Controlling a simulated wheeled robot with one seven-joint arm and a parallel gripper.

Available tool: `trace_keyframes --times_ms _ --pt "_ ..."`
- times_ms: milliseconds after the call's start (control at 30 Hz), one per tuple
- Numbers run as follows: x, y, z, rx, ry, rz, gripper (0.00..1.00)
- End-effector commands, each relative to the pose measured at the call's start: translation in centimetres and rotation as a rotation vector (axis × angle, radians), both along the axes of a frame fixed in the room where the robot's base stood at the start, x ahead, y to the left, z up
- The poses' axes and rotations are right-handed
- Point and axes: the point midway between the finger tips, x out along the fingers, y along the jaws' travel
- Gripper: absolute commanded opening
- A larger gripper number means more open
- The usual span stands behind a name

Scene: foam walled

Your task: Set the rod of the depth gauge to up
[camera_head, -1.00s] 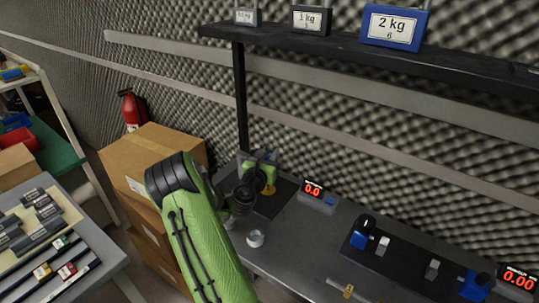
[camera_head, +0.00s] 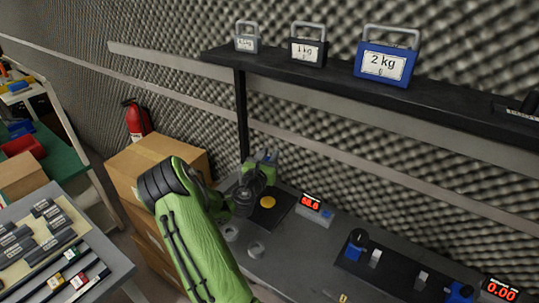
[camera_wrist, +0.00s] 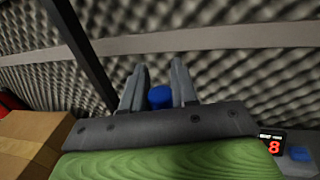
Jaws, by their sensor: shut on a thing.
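The depth gauge's blue knob (camera_wrist: 160,97) shows between the two grey fingers of my gripper (camera_wrist: 157,85) in the wrist view. The gripper is shut on it. In the head view my gripper (camera_head: 264,157) is at the back left of the bench, above a black plate (camera_head: 281,211) with a yellow disc (camera_head: 267,202). The rod and most of the gauge are hidden by my gripper and arm. A small display (camera_head: 311,202) to the right of the plate is lit in red and seems to read 58.8.
A dark shelf (camera_head: 330,77) with labelled weights runs above the bench. Cardboard boxes (camera_head: 160,158) stand to the left. A round metal piece (camera_head: 256,249) lies in front of the plate. A black panel with switches (camera_head: 400,272) is to the right. Foam wall stands behind.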

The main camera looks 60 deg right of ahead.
Motion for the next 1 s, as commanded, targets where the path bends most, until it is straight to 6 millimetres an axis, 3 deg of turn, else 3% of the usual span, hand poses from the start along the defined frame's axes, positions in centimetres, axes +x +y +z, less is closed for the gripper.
trace_keyframes --times_ms 67,100,233,567,667,1000 --pt "0.1 -0.1 0.6 -0.017 0.0 0.002 0.0" --pt "0.1 -0.1 0.7 -0.018 0.0 0.002 0.33" --pt "0.1 -0.1 0.5 -0.015 0.0 0.002 0.5" --pt "0.0 0.6 0.2 -0.009 0.0 0.002 0.5" --pt "-0.1 2.5 -0.2 -0.008 0.002 0.004 0.5" --pt "-1.0 12.3 -0.3 -0.009 0.002 0.009 0.5"
